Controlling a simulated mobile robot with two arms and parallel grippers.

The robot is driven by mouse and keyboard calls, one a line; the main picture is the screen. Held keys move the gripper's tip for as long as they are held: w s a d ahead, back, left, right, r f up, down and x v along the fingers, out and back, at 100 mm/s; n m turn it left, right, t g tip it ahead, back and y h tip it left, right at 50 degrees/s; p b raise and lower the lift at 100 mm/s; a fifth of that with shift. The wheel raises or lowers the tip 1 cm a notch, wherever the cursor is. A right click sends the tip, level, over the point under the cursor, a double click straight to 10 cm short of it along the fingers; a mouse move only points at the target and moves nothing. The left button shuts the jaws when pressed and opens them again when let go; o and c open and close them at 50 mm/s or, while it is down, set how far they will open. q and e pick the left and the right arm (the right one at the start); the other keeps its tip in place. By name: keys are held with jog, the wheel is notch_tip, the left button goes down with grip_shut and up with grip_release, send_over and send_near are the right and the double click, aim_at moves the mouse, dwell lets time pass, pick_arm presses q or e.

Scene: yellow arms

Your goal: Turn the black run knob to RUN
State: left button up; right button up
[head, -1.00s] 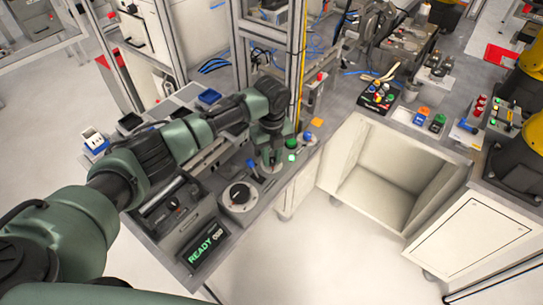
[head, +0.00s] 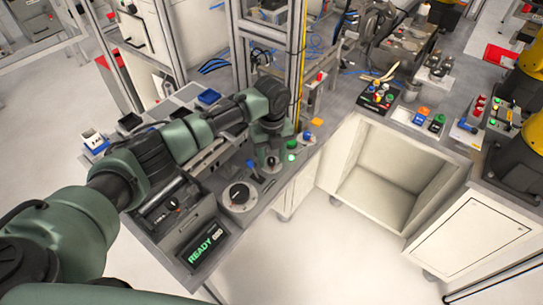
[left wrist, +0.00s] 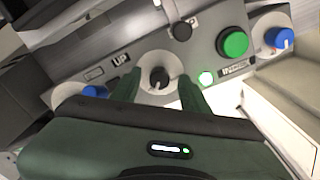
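The black knob (left wrist: 159,78) sits on a round pale plate in the left wrist view, between the fingers and apart from both. In the head view the knob (head: 271,162) shows small just below my left gripper. The left gripper (left wrist: 158,92) is open and empty, its green fingers to the left and right of the knob. In the head view the left gripper (head: 269,146) hangs over the panel, its fingertips hard to make out. The wording around the knob is not readable. My right gripper is in neither view.
Near the knob are a big green button (left wrist: 233,42), a lit green lamp (left wrist: 206,78), a blue knob (left wrist: 278,38) and another blue control (left wrist: 92,92). A larger dial (head: 240,196) and a READY display (head: 204,244) stand towards the front. Clear floor lies right of the panel.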

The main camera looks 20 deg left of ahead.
aim_at(272, 160)
pick_arm(q)
jog(key=shift+w+r, duration=0.1)
jog(key=shift+r, duration=0.45)
notch_tip(272, 160, up, 7)
jog(key=shift+f+b, duration=0.15)
jog(key=shift+b, duration=0.95)
jog(key=shift+f, duration=0.1)
